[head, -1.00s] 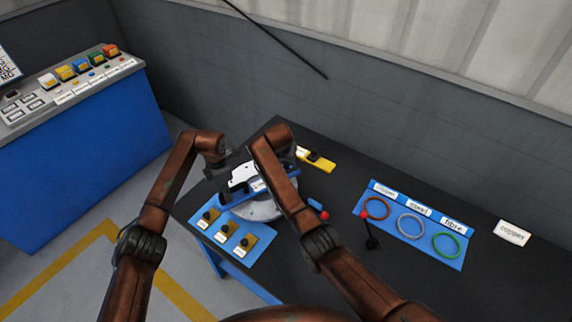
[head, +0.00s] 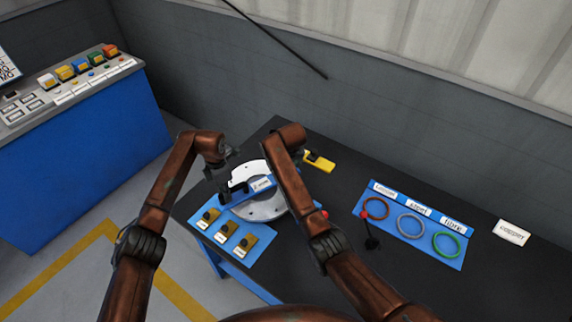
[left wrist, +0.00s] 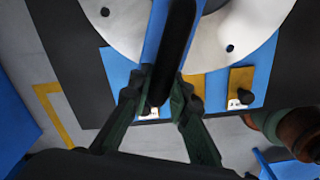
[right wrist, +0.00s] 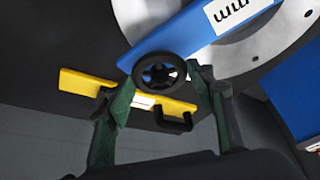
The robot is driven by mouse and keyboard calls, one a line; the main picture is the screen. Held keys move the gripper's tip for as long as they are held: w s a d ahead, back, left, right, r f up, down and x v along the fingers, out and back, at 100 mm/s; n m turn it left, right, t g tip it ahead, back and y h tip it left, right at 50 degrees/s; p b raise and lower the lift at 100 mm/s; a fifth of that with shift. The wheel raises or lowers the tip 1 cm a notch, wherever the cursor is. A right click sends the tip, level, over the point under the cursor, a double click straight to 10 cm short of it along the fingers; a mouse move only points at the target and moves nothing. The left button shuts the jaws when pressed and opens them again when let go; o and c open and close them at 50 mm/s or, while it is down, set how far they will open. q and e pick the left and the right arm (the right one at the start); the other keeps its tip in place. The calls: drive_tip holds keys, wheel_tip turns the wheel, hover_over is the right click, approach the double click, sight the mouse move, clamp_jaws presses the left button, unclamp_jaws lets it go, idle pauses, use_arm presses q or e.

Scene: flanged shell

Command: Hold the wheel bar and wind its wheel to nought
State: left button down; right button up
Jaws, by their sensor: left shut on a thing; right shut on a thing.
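The wheel bar (head: 262,184) is a blue bar with a white label, lying across the pale flanged disc (head: 268,208). My left gripper (left wrist: 163,98) is shut on the black grip (left wrist: 178,45) along the bar. In the right wrist view the bar (right wrist: 185,32) ends in a black spoked wheel (right wrist: 160,71). My right gripper (right wrist: 161,82) has a finger at either side of this wheel and is shut on it. My right arm hides that end in the head view. The label's writing is only partly visible, and I cannot read the wheel's setting.
A yellow tool (head: 320,162) lies behind the disc. A blue board (head: 228,246) with several black-knobbed plates is in front.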

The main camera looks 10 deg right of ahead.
drive_tip(key=n, duration=0.2)
drive_tip(key=n+y, duration=0.1)
drive_tip(key=n, duration=0.1)
drive_tip(key=shift+d+n+y, duration=0.3)
drive_tip(key=shift+d, duration=0.05)
drive_tip(key=n+g+y, duration=0.1)
drive_tip(key=n, duration=0.2)
drive_tip(key=shift+w+d+n, duration=0.1)
drive_tip(key=shift+d+n, duration=0.05)
drive_tip(key=shift+n, duration=0.15)
drive_tip(key=n+g+y, duration=0.1)
drive_tip(key=n, duration=0.2)
drive_tip(key=shift+w+d+n, duration=0.1)
drive_tip(key=shift+w+n, duration=0.05)
drive_tip(key=shift+n, duration=0.15)
drive_tip(key=shift+w+n+g+y, duration=0.15)
drive_tip(key=shift+n+g+y, duration=0.4)
drive_tip(key=shift+n, duration=1.25)
drive_tip(key=shift+n+g, duration=0.25)
drive_tip(key=shift+n, duration=0.05)
drive_tip(key=o, duration=1.2)
drive_tip(key=shift+c, duration=0.2)
drive_tip(key=shift+r, duration=0.1)
